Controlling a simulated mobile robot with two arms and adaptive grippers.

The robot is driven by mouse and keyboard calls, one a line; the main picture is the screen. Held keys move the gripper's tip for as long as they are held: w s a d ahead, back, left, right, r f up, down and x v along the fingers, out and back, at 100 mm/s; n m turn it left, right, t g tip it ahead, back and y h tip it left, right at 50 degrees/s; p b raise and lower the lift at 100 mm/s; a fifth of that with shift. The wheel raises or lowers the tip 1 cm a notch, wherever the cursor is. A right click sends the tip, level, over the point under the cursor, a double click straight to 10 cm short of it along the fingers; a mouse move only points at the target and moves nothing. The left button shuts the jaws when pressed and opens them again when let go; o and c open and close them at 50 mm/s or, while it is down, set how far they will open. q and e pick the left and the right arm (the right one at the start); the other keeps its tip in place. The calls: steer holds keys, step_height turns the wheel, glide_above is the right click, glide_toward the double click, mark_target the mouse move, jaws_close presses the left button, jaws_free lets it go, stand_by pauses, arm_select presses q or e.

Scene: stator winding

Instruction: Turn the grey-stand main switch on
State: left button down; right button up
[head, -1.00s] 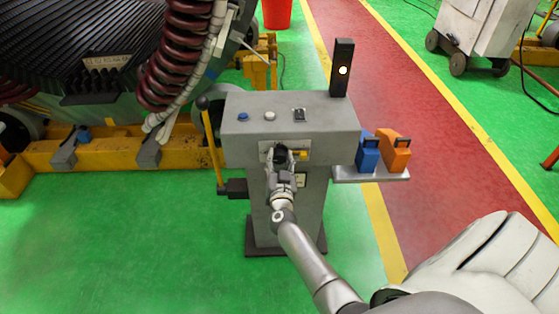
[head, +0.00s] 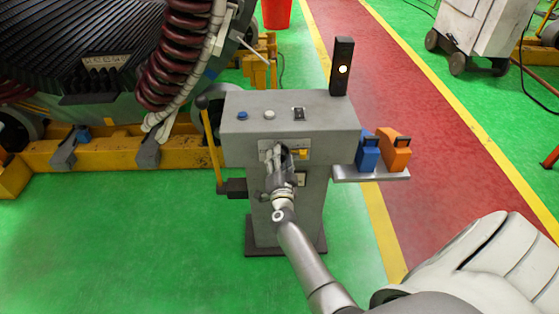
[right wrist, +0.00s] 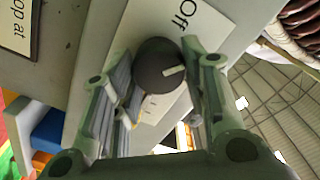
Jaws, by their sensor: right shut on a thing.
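The grey stand (head: 240,150) is in the middle of the head view. My right gripper (head: 277,156) is at its front face, on the light switch plate (head: 297,146), and covers the main switch there. In the right wrist view the main switch is a round black knob (right wrist: 153,66) with a white pointer mark. The gripper's two fingers are shut on it, one on each side. An "Off" label (right wrist: 188,14) is printed on the plate near the knob. The left gripper is not in view.
The stand's top holds a blue button (head: 243,115), a white button (head: 268,115) and a black rocker (head: 299,113). A lit lamp post (head: 342,70) rises at the back. Blue (head: 367,152) and orange (head: 396,153) blocks sit on a right side shelf (head: 372,174). A lever (head: 213,150) stands at the left.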

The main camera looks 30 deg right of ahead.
steer(key=m+b, duration=0.1)
steer(key=m, duration=0.2)
steer(key=m+b, duration=0.1)
steer(key=m, duration=0.3)
steer(key=m+b, duration=0.1)
steer(key=m, duration=0.2)
steer(key=shift+f, duration=0.25)
steer(key=shift+m, duration=0.4)
steer(key=o, duration=1)
steer(key=shift+r, duration=0.1)
